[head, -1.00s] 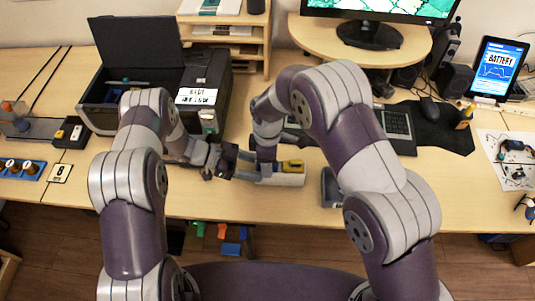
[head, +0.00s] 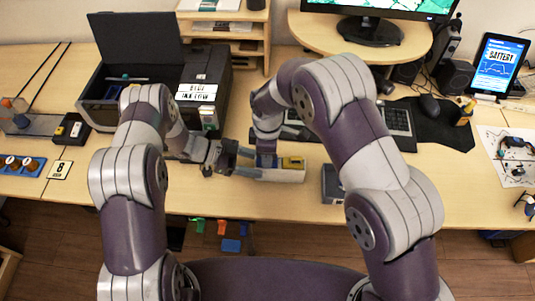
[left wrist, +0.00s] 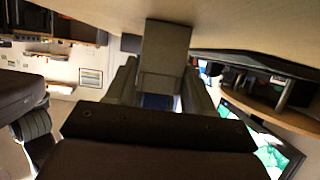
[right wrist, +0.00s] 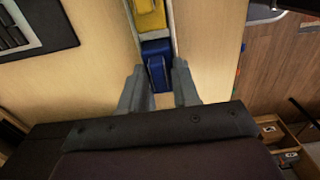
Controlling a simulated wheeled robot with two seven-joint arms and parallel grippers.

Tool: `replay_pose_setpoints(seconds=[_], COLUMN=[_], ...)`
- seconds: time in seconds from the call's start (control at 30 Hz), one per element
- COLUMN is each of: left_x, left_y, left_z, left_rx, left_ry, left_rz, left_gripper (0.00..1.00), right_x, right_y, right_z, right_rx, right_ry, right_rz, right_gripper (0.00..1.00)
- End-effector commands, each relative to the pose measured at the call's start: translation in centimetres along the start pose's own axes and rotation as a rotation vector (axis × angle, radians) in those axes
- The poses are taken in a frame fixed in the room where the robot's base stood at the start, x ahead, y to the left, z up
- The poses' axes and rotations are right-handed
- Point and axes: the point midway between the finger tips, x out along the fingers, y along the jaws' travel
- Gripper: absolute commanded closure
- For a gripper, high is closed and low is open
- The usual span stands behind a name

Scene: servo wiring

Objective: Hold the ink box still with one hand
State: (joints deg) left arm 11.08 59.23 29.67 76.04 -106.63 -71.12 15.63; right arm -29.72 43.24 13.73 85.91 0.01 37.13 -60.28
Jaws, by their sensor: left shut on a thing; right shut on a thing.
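The ink box (head: 288,176) is a pale, narrow open box on the front of the table, with a yellow cartridge (head: 292,163) and a blue cartridge (right wrist: 156,66) in it. My left gripper (head: 254,168) is shut on the box's left end. In the left wrist view the grey box wall (left wrist: 165,50) lies between my left fingers (left wrist: 158,92). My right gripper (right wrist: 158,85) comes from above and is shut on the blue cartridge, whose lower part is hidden. The blue cartridge shows beside the yellow one in the right wrist view.
A black printer (head: 208,75) with its lid up stands behind my left arm. A small grey box (head: 331,186) sits just right of the ink box. A keyboard (head: 398,124) lies behind my right arm. The table's front edge is close.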

Motion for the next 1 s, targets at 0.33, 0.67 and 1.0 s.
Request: replay_pose_setpoints(seconds=[0.33,0.67,1.0], left_x=[0.0,0.0,0.0], left_y=[0.0,0.0,0.0], left_z=[0.0,0.0,0.0], left_rx=[0.000,0.000,0.000], left_ry=[0.000,0.000,0.000], left_rz=[0.000,0.000,0.000], left_gripper=[0.79,0.79,0.79], right_x=[-1.0,-1.9,-2.8], right_y=[0.0,0.0,0.0], right_z=[0.0,0.0,0.0], right_rx=[0.000,0.000,0.000], right_ry=[0.000,0.000,0.000], right_rz=[0.000,0.001,0.001], right_gripper=[1.00,1.00,1.00])
